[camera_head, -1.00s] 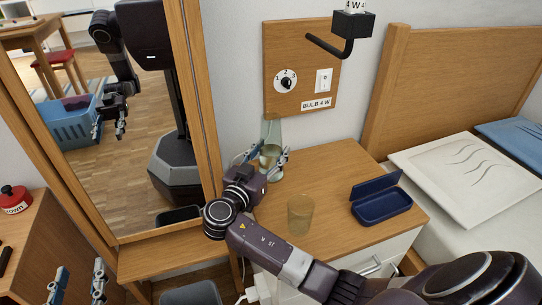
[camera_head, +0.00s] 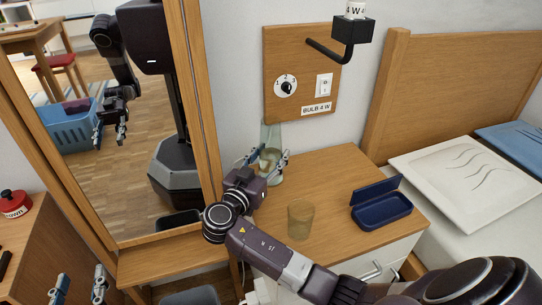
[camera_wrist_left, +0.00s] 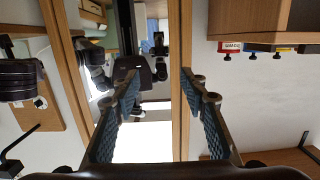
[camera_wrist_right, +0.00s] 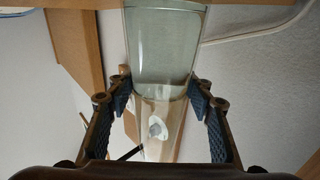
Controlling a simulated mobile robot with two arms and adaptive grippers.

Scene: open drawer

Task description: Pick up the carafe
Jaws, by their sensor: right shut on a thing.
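The carafe (camera_head: 271,134) is pale green clear glass. It stands upright at the back left of the bedside table top (camera_head: 330,165), near the wall; I cannot tell whether its base touches the wood. My right gripper (camera_head: 268,158) reaches it from the front, one finger on each side. In the right wrist view the carafe (camera_wrist_right: 165,45) fills the space between the fingertips (camera_wrist_right: 160,90), and the gripper is shut on it. My left gripper (camera_head: 80,287) is open and empty at the lower left; its spread fingers also show in the left wrist view (camera_wrist_left: 163,80).
An amber glass tumbler (camera_head: 300,220) stands in front of the carafe, beside my right forearm. An open blue case (camera_head: 382,210) lies to the right. A mirror (camera_head: 130,190) stands close on the left. A wall panel (camera_head: 300,60) with a lamp arm (camera_head: 330,50) is above.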

